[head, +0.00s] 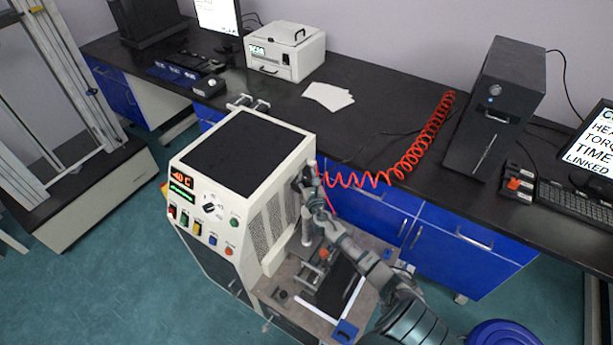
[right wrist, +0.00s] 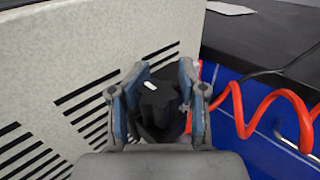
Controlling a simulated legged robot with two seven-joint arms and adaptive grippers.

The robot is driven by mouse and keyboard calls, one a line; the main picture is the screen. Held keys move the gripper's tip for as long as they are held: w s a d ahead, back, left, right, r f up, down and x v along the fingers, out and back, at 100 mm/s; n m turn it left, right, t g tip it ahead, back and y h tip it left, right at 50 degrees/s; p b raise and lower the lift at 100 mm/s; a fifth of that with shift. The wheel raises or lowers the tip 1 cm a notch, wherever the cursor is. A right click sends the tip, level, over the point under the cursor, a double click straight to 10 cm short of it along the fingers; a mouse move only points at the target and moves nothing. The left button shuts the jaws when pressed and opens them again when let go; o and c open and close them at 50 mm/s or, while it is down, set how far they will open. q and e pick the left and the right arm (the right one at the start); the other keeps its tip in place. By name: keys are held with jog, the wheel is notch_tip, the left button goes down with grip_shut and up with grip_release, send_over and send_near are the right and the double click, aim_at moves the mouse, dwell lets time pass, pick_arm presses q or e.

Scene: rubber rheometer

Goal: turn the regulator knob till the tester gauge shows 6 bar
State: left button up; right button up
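The regulator knob (right wrist: 158,98) is black with a white mark on its face, and sits by the slotted side of the cream tester (head: 250,205). My right gripper (right wrist: 160,85) has its fingers around the knob, on its left and right. The wrist view does not show clearly whether the pads press on it. In the head view my right gripper (head: 311,183) is at the tester's right side and hides most of the knob. I cannot make out the pressure gauge or its reading in either view. My left gripper is not in view.
A coiled red hose (head: 405,160) runs from beside the knob across the black bench (head: 385,110). A black computer case (head: 495,105) stands at the right. The tester's front has a red display (head: 181,182) and several buttons. A lower shelf with fixtures lies under my right arm.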

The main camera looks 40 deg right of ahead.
jog(key=shift+a, duration=0.1)
jog(key=shift+s+a+f, duration=0.15)
jog(key=shift+s, duration=0.1)
jog(key=v, duration=1.1)
jog(key=shift+s, duration=0.15)
